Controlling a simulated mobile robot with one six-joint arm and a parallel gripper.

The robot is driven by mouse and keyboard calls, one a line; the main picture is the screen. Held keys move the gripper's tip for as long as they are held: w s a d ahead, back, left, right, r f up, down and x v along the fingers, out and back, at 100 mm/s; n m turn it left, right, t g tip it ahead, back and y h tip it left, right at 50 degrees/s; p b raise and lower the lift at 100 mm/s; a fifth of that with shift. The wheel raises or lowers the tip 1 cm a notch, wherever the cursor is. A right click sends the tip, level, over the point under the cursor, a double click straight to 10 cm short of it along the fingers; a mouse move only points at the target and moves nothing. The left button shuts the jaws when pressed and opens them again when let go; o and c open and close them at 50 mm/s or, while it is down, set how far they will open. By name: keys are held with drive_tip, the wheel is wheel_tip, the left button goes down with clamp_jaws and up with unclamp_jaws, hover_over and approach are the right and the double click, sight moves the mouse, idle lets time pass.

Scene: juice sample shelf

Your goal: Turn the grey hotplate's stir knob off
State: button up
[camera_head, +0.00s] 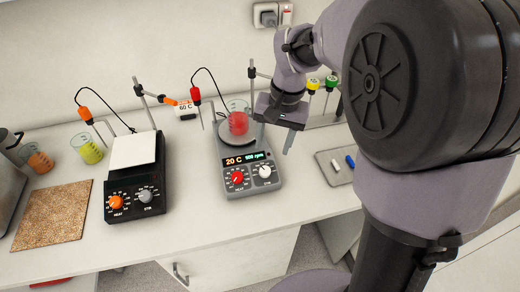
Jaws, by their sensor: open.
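The grey hotplate (233,189) stands near the front edge of the bench, in the middle of the head view. Its stir knob (265,171) is pale and sits at the right of the front panel. A red heat knob (237,177) is at the left. The lit display (245,160) reads 20 C in orange and a green rpm figure too small to read surely. A beaker of red liquid (238,121) stands on its plate. My gripper (287,141) is open and empty, above and to the right of the stir knob, apart from it. Part of its jaws is hidden.
A black hotplate (125,184) with an orange knob stands at left. A stand rod and red probe rise behind the grey hotplate. A grey tray (333,173) with markers lies right.

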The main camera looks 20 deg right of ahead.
sight(265, 171)
drive_tip(key=f+b, duration=0.1)
drive_tip(key=f, duration=0.3)
drive_tip(key=a+f+b, duration=0.1)
drive_tip(key=f, duration=0.2)
drive_tip(key=w+f+b, duration=0.1)
drive_tip(key=f+b, duration=0.1)
drive_tip(key=f, duration=0.2)
drive_tip(key=shift+a+f, duration=0.15)
drive_tip(key=shift+f, duration=0.2)
clamp_jaws()
